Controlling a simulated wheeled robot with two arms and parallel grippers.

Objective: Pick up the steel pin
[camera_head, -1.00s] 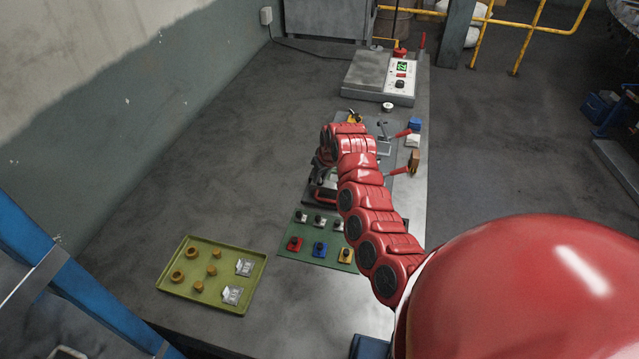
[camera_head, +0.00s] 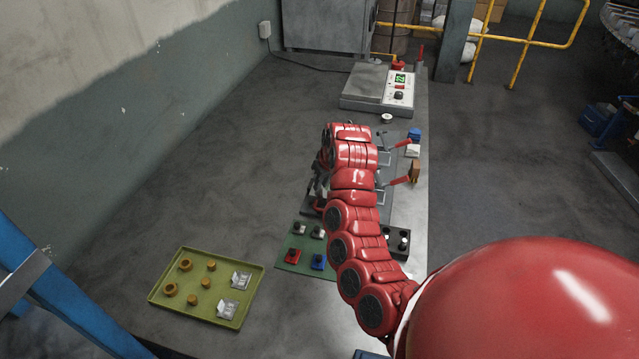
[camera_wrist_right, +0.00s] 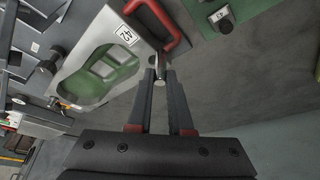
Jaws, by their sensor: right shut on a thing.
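The steel pin (camera_wrist_right: 159,72) shows in the right wrist view as a short, shiny piece between the fingertips. My right gripper (camera_wrist_right: 160,80) is shut on it, beside the red handle of the grey mould (camera_wrist_right: 97,68). This mould has a green sole-shaped cavity and a "42" label. I cannot tell whether the pin still touches the mould. In the head view my red right arm covers most of the mould area, and the right gripper (camera_head: 319,188) shows only partly at the arm's left side. My left gripper is not in view.
A green mat (camera_head: 290,258) with coloured knobbed pieces lies near the arm. A black block (camera_head: 397,242) with white-topped parts is right of it. An olive tray (camera_head: 240,317) with ochre rings stands front left. A scale-like device (camera_head: 365,95) stands at the back. The table's left middle is clear.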

